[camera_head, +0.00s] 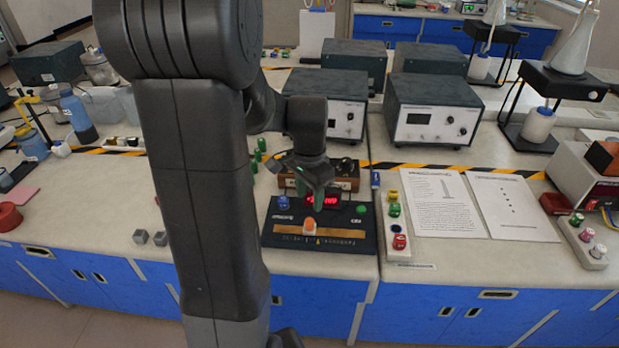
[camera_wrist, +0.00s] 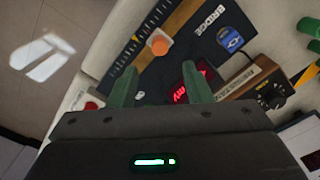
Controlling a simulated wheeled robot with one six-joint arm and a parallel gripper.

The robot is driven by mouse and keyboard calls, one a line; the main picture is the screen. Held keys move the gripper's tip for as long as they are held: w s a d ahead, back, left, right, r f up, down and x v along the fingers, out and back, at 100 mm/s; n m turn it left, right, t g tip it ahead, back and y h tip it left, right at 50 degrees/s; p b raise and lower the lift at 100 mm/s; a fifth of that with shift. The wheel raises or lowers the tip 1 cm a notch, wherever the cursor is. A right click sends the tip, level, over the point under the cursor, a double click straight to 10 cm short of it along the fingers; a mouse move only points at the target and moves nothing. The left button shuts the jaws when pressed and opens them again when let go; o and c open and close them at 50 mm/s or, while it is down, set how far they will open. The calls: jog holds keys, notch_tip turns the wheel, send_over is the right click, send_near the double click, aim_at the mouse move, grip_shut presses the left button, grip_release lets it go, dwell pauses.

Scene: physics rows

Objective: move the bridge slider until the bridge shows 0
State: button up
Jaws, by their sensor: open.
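The bridge (camera_head: 275,238) is a dark board on the bench with a red lit display (camera_head: 322,200), whose digits I cannot read surely. Its orange slider knob (camera_head: 310,226) sits on a tan scale strip (camera_head: 345,232), left of the strip's middle. In the wrist view the orange knob (camera_wrist: 159,45) stands on the strip (camera_wrist: 130,50), and the display (camera_wrist: 190,82) shows partly between my fingers. My gripper (camera_head: 316,205) is open and empty above the board, behind the knob. In the wrist view my gripper (camera_wrist: 160,88) has its green fingers spread, apart from the knob.
A wooden box (camera_head: 345,178) stands right behind the board. A strip with coloured terminals (camera_head: 398,225) lies close on its right, then paper sheets (camera_head: 445,205). Grey cubes (camera_head: 150,238) lie on the left. The bench's front edge is just before the board.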

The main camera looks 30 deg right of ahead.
notch_tip(320, 180, up, 6)
send_over(305, 227)
jog(key=d, duration=0.1)
jog(key=shift+d+f, duration=0.15)
jog(key=shift+f, duration=0.05)
notch_tip(305, 227, down, 14)
jog(key=shift+r, duration=0.1)
jog(key=shift+w+a, duration=0.35)
jog(key=shift+a, duration=0.25)
jog(key=shift+d, duration=0.15)
dwell(0.3)
